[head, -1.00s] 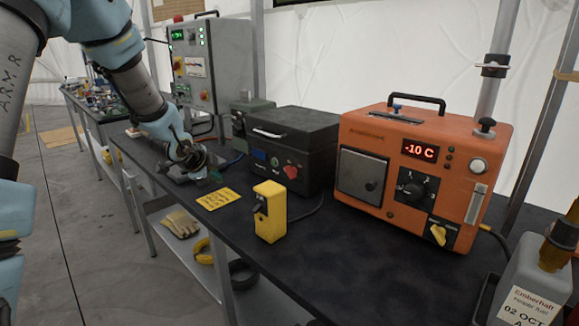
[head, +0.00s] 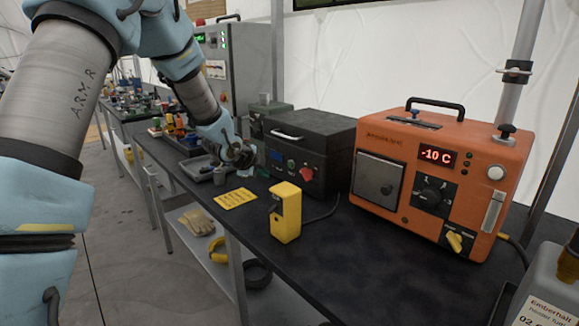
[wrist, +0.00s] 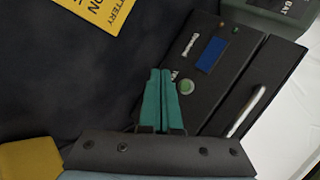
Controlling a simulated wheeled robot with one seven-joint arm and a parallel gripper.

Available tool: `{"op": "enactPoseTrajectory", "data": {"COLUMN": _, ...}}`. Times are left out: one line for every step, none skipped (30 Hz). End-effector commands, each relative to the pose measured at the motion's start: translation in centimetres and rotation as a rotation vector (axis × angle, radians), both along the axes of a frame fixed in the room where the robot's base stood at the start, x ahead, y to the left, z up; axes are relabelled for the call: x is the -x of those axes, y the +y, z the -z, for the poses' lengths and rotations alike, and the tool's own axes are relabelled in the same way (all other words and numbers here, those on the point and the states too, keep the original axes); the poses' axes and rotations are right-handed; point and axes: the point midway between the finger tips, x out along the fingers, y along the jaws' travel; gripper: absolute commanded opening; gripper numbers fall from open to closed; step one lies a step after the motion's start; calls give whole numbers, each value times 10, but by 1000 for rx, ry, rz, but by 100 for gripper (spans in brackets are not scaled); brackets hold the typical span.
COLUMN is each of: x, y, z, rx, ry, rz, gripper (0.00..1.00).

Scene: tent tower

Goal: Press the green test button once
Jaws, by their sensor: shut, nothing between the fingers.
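The green test button (wrist: 186,87) is a round green button with a pale ring on the front panel of the black box (head: 318,128). It shows small in the head view (head: 291,164), between a blue display and a red knob. My gripper (head: 243,172) is at the left of the box front in the head view. In the wrist view its two teal fingers (wrist: 160,72) are together and empty, with the tips just left of the button in the picture. I cannot tell how far the tips are from the panel.
A yellow card (head: 236,198) lies flat on the dark bench. A yellow handheld device (head: 286,212) stands in front of the box. An orange unit (head: 440,175) reading -10 C stands to the right. A grey tray (head: 203,172) is left of my gripper.

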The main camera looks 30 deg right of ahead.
Motion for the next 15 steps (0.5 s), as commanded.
{"op": "enactPoseTrajectory", "data": {"x": 0, "y": -9, "z": 1, "rx": 0, "ry": 1, "rz": 4, "gripper": 0}}
{"op": "enactPoseTrajectory", "data": {"x": -1, "y": -13, "z": 0, "rx": 1, "ry": -1, "rz": 3, "gripper": 0}}
{"op": "enactPoseTrajectory", "data": {"x": -3, "y": -19, "z": 0, "rx": 1, "ry": 0, "rz": 2, "gripper": 0}}
{"op": "enactPoseTrajectory", "data": {"x": -4, "y": -23, "z": 0, "rx": 1, "ry": 0, "rz": 2, "gripper": 0}}
{"op": "enactPoseTrajectory", "data": {"x": -4, "y": -27, "z": 0, "rx": 1, "ry": 0, "rz": 2, "gripper": 0}}
{"op": "enactPoseTrajectory", "data": {"x": -5, "y": -32, "z": 0, "rx": 1, "ry": 1, "rz": 3, "gripper": 0}}
{"op": "enactPoseTrajectory", "data": {"x": -6, "y": -36, "z": 0, "rx": 1, "ry": -1, "rz": 3, "gripper": 0}}
{"op": "enactPoseTrajectory", "data": {"x": -6, "y": -40, "z": 0, "rx": 1, "ry": 0, "rz": 4, "gripper": 0}}
{"op": "enactPoseTrajectory", "data": {"x": -8, "y": -44, "z": 1, "rx": 1, "ry": 0, "rz": 2, "gripper": 0}}
{"op": "enactPoseTrajectory", "data": {"x": -8, "y": -47, "z": 1, "rx": 1, "ry": 0, "rz": 2, "gripper": 0}}
{"op": "enactPoseTrajectory", "data": {"x": -9, "y": -50, "z": 1, "rx": 1, "ry": 0, "rz": 2, "gripper": 0}}
{"op": "enactPoseTrajectory", "data": {"x": -9, "y": -53, "z": 1, "rx": 1, "ry": 0, "rz": 2, "gripper": 0}}
{"op": "enactPoseTrajectory", "data": {"x": -10, "y": -56, "z": 0, "rx": 1, "ry": 0, "rz": 2, "gripper": 0}}
{"op": "enactPoseTrajectory", "data": {"x": -10, "y": -58, "z": 0, "rx": 0, "ry": 0, "rz": 1, "gripper": 0}}
{"op": "enactPoseTrajectory", "data": {"x": -11, "y": -60, "z": 0, "rx": -1, "ry": 0, "rz": 2, "gripper": 0}}
